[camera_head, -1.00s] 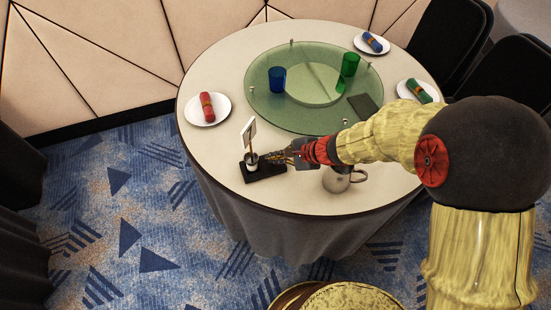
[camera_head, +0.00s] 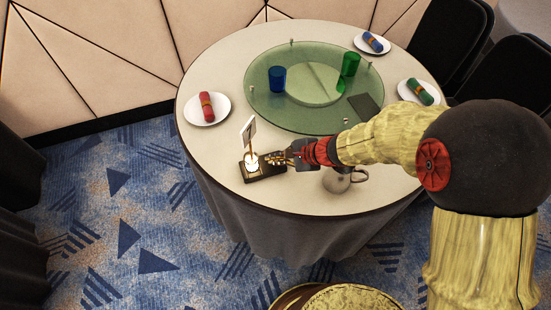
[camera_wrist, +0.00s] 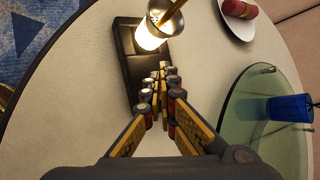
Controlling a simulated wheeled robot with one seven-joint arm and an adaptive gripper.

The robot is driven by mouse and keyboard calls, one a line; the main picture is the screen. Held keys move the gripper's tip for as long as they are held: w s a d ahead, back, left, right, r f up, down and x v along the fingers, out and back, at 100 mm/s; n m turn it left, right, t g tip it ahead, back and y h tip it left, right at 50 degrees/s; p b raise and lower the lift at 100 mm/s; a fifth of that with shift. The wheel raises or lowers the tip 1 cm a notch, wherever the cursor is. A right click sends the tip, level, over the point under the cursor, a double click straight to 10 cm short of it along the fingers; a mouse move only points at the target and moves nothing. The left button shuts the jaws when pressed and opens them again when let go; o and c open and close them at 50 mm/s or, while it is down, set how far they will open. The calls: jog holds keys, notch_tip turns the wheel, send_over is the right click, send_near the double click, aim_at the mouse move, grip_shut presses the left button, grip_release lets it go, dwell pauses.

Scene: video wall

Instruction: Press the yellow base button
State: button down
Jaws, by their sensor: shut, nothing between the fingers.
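A dark rectangular base (camera_head: 265,174) stands near the table's front-left edge. In the wrist view, the base (camera_wrist: 127,50) and bright lamp (camera_wrist: 150,36) lie just beyond my fingertips. My gripper (camera_head: 272,160) is shut and empty, its fingers reaching over the base from the right. In the wrist view, my gripper (camera_wrist: 160,72) covers part of the base. I cannot make out a yellow button; whether the fingertips touch the base is unclear.
A metal mug (camera_head: 337,180) stands under my forearm.

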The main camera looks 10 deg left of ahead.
jog(key=shift+r, duration=0.4)
jog(key=shift+r, duration=0.1)
notch_tip(320, 180, up, 6)
jog(key=p, duration=0.4)
dwell(0.3)
dwell(0.3)
